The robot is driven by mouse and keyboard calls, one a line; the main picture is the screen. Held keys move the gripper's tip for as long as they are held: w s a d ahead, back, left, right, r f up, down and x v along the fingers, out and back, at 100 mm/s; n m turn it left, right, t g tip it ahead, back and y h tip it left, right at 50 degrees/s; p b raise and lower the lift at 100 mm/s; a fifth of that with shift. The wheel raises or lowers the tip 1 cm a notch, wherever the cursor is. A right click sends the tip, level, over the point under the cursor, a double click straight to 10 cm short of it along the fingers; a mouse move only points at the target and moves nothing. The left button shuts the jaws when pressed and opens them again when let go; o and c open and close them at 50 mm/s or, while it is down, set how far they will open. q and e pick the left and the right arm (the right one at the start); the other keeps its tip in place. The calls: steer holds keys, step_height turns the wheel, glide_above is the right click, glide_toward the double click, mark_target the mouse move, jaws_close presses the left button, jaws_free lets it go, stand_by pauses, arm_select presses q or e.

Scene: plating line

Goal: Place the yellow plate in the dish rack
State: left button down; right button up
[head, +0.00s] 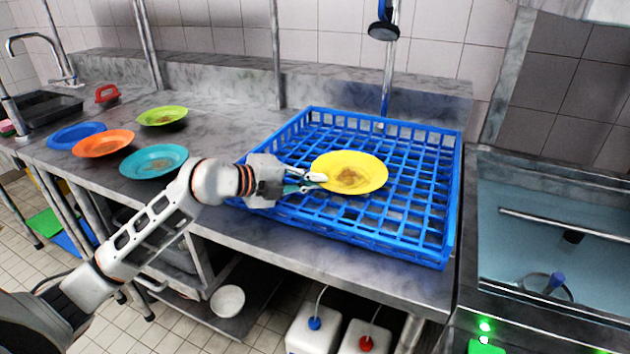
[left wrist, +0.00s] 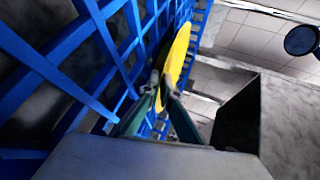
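The yellow plate (head: 362,168), with a brown smear in its middle, is over the blue dish rack (head: 450,228), lying nearly flat in the head view. My left gripper (head: 313,182) reaches in from the left over the rack's wall, with its fingers at the plate's left rim. In the left wrist view the fingertips (left wrist: 161,90) close on the edge of the yellow plate (left wrist: 177,62), with the blue rack's grid (left wrist: 80,70) beside it. I cannot tell whether the plate touches the rack floor. My right gripper is not in view.
Teal (head: 155,161), orange (head: 103,143), green (head: 163,116) and blue (head: 76,135) plates lie on the steel counter left of the rack. A spray tap (head: 384,30) hangs behind the rack. A sink basin (head: 560,225) is at the right. No other dish shows in the rack.

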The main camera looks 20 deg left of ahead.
arm_select(q)
steer(key=c, duration=2.6)
jaws_free()
steer(key=shift+s+d+f, duration=0.1)
steer(key=shift+s+f, duration=0.1)
steer(key=shift+f, duration=0.95)
steer(key=shift+o, duration=0.2)
steer(key=shift+w+r, duration=0.1)
steer(key=shift+r, duration=0.4)
steer(key=v, duration=0.8)
steer(key=r+v, duration=0.1)
steer(key=v, duration=0.2)
steer(key=shift+a+r, duration=0.2)
steer(key=shift+a, duration=0.05)
steer(key=shift+s+a+r, duration=0.15)
steer(key=shift+s+r, duration=0.05)
steer(key=shift+s, duration=0.1)
